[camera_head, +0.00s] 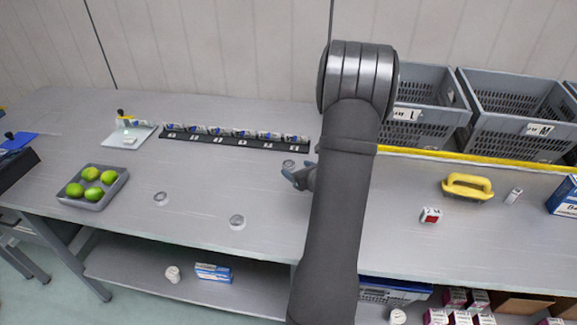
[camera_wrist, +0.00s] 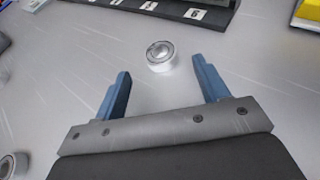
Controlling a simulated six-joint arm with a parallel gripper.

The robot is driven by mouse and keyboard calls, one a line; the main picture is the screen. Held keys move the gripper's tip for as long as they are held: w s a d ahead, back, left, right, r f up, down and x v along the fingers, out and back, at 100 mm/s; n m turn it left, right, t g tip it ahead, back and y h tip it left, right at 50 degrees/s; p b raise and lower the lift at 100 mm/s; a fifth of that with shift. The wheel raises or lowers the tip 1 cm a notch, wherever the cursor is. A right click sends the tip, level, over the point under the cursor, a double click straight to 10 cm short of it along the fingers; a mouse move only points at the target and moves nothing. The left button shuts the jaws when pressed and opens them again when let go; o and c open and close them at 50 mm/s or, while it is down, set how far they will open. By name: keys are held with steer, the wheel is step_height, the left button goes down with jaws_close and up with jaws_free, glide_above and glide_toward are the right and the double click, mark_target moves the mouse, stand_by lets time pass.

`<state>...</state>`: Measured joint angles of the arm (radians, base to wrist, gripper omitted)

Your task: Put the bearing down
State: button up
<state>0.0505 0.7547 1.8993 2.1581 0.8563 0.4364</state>
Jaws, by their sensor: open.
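A silver ring-shaped bearing (camera_wrist: 160,56) sits on the grey table, just beyond and between my fingertips in the wrist view. In the head view this bearing (camera_head: 289,164) shows beside the fingers, partly hidden. My gripper (camera_wrist: 162,73) has two blue fingers spread apart, with nothing between them. In the head view my gripper (camera_head: 298,177) is low over the table, mostly behind my arm. Two more bearings lie on the table, a left one (camera_head: 160,198) and a right one (camera_head: 237,222). Another bearing (camera_wrist: 10,166) is cut off at the wrist view's lower left.
A black labelled strip rack (camera_head: 235,142) with several small items lies behind the gripper. A grey tray (camera_head: 97,203) of green fruit is at left. Grey crates (camera_head: 496,114), a yellow-handled tool (camera_head: 467,186) and a small red-white box (camera_head: 430,215) are at right.

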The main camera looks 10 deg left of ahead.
mark_target(289, 164)
steer(key=x, duration=0.5)
steer(key=c, duration=1.2)
steer(key=shift+r, duration=0.1)
